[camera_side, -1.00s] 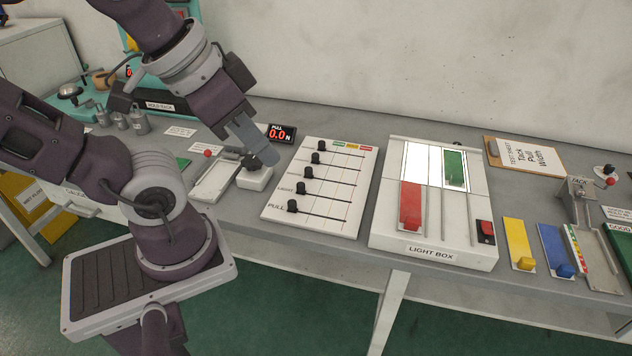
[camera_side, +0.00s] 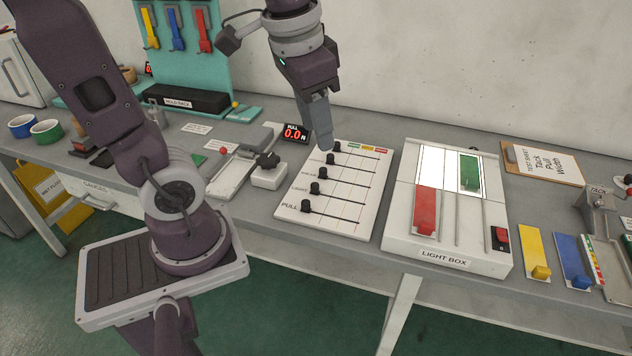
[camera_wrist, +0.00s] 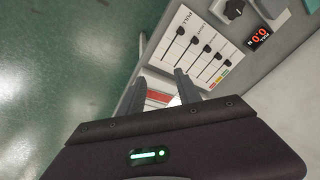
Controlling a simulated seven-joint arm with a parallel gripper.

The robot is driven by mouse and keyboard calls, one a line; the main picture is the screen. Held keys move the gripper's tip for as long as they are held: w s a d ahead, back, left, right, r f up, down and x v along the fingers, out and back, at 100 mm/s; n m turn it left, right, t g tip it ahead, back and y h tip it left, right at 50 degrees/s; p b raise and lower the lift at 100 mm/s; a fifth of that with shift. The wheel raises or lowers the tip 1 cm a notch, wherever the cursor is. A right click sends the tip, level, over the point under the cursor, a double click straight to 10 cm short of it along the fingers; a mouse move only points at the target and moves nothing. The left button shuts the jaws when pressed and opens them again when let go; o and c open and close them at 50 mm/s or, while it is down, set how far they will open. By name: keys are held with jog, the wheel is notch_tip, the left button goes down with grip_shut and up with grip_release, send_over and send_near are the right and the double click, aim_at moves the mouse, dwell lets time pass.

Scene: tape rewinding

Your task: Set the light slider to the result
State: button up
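The white slider board (camera_side: 348,222) lies on the bench in the side view, with several black knobs on parallel tracks and their labels at the left ends. The light slider's knob (camera_side: 315,187) is just above the PULL knob, near the left end of its track. Both show in the wrist view, with the light knob (camera_wrist: 196,40) beside the PULL knob. My gripper (camera_side: 325,146) hangs over the board's far edge, near the top knobs; its height is hard to tell. In the wrist view its fingers (camera_wrist: 160,58) are apart with nothing between them.
The light box (camera_side: 450,258) stands right of the board, with red and green strips on it. A PULL display (camera_side: 296,132) reading 0.0 N and a small box with a black knob (camera_side: 268,173) are at the left. A clipboard (camera_side: 542,163) lies at the back right.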

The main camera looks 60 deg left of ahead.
jog(key=w+a+f+g, duration=0.3)
jog(key=w+a+f, duration=0.3)
jog(key=w, duration=0.1)
jog(key=m+g, duration=0.1)
jog(key=g, duration=0.3)
send_near(315, 184)
jog(key=f, duration=0.2)
jog(key=x, duration=0.7)
jog(key=shift+s+a, duration=0.1)
jog(key=shift+s, duration=0.25)
grip_shut()
jog(key=shift+r, duration=0.1)
